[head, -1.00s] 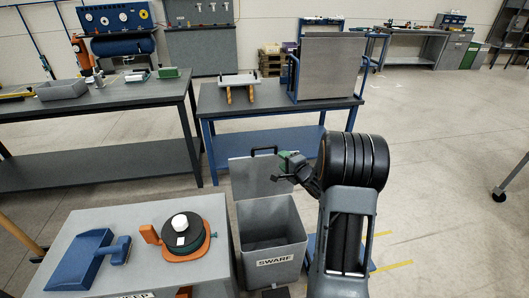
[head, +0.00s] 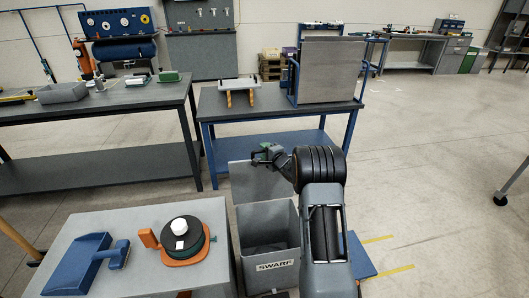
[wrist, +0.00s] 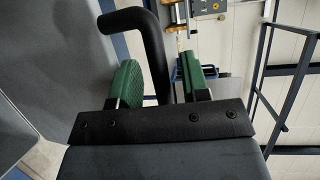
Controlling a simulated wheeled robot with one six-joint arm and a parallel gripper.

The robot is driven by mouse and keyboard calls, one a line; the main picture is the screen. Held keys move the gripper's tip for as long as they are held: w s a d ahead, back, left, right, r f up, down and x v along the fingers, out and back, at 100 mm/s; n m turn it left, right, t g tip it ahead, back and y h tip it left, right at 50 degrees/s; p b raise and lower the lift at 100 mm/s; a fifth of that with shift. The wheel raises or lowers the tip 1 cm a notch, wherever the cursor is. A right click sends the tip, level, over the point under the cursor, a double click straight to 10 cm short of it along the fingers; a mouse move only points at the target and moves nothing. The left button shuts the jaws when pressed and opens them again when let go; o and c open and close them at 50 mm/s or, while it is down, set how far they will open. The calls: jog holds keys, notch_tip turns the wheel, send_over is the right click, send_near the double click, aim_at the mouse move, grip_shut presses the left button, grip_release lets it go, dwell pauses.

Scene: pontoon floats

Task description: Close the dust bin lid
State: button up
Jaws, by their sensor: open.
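The grey dust bin (head: 285,225), labelled SWARF, stands open on the floor. Its grey lid (head: 250,184) is raised upright at the back of the bin; it also fills the left of the wrist view (wrist: 45,70). My gripper (head: 263,154) is at the lid's top edge, open, with green finger pads. In the wrist view, the lid's black bar handle (wrist: 153,45) runs down between the two pads of my gripper (wrist: 160,75), with a gap visible on the right pad's side. Contact with the left pad is unclear. In the head view my gripper mostly hides the handle.
A workbench (head: 235,103) stands behind the bin. The floor to the right is mostly open.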

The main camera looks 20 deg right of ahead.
jog(key=shift+w, duration=0.2)
jog(key=shift+c, duration=0.3)
grip_shut()
